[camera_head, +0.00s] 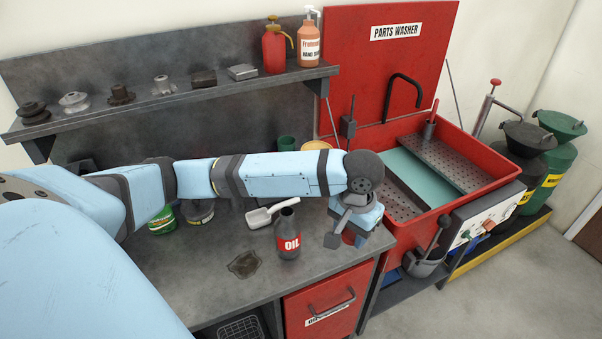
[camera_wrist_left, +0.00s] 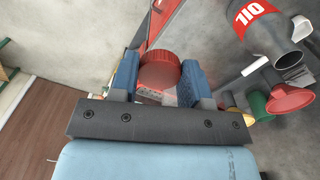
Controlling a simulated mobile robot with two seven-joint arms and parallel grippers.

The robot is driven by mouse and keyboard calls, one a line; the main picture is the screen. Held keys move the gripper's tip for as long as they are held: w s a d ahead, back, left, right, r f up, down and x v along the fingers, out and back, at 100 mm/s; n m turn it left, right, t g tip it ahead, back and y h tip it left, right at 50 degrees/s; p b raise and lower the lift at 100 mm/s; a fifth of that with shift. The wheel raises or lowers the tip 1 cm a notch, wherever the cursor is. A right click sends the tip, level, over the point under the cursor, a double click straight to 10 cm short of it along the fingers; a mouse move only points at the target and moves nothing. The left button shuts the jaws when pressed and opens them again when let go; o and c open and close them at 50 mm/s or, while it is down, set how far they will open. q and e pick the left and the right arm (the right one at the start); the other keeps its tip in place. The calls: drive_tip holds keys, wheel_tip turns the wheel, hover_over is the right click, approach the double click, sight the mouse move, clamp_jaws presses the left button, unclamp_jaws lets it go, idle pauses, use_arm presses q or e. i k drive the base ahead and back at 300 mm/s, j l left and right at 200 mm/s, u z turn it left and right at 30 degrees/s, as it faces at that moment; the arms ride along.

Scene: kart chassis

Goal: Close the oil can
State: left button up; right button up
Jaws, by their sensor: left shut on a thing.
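The oil can (camera_head: 288,240) is a dark grey bottle with a red OIL label, standing upright on the workbench. Its neck is open, with no cap on it; it also shows at the upper right of the left wrist view (camera_wrist_left: 268,35). My left gripper (camera_head: 350,235) is right of the can, near the bench's right end, apart from it. In the left wrist view its blue fingers (camera_wrist_left: 160,80) are shut on a round red cap (camera_wrist_left: 160,70). In the head view the cap (camera_head: 348,238) is mostly hidden by the gripper. My right gripper is not in view.
A white scoop (camera_head: 262,215) lies just behind the can and a dark oil stain (camera_head: 244,264) is left of it. The red parts washer (camera_head: 460,185) stands to the right. A shelf (camera_head: 180,100) with parts and bottles runs above the workbench (camera_head: 200,265).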

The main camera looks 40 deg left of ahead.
sight(287, 227)
drive_tip(key=i+j, duration=0.1)
drive_tip(key=i, duration=0.35)
drive_tip(key=u, duration=1.65)
